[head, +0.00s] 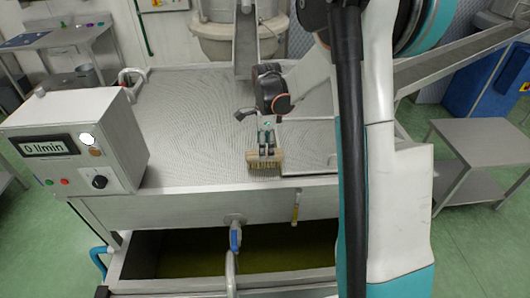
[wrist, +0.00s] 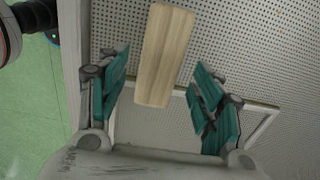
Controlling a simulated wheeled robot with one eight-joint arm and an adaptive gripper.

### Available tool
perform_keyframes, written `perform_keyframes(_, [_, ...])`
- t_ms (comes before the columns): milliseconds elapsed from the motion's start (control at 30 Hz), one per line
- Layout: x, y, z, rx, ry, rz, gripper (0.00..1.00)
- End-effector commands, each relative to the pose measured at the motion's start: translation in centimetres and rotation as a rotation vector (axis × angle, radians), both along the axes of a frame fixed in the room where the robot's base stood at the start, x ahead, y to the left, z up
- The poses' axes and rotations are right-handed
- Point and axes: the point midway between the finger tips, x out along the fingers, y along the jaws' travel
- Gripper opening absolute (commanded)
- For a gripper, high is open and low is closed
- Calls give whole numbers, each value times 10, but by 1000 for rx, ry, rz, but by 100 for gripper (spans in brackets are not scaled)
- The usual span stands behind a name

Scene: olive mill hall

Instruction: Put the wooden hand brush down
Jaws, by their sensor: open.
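The wooden hand brush (head: 265,159) is at the front part of the perforated metal top, bristles down, near the front edge. In the wrist view its pale wooden back (wrist: 166,55) shows as a long block between and beyond the fingers. My gripper (head: 266,140) is right above the brush in the head view. In the wrist view my gripper (wrist: 160,100) is open, with teal finger pads apart on either side of the brush and a visible gap to each. The bristles are hidden in the wrist view.
The perforated metal top (head: 190,110) has free room left of the brush. A control box (head: 75,145) reading 0 l/min stands at the left. A blue-handled valve (head: 235,236) and a trough of greenish liquid (head: 190,255) are below the front edge. A steel side table (head: 485,145) stands right.

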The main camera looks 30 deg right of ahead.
Motion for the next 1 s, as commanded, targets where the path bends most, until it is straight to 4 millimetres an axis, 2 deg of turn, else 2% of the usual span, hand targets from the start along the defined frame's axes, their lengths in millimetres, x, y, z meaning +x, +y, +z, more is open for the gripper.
perform_keyframes(33, [-1,0,14,0,0,0,60])
perform_keyframes(200, [-1,-1,47,0,0,0,60])
perform_keyframes(400, [-1,-1,70,0,0,0,60])
perform_keyframes(567, [-1,-1,76,0,0,0,60])
perform_keyframes(1000, [-1,-1,76,0,0,0,60])
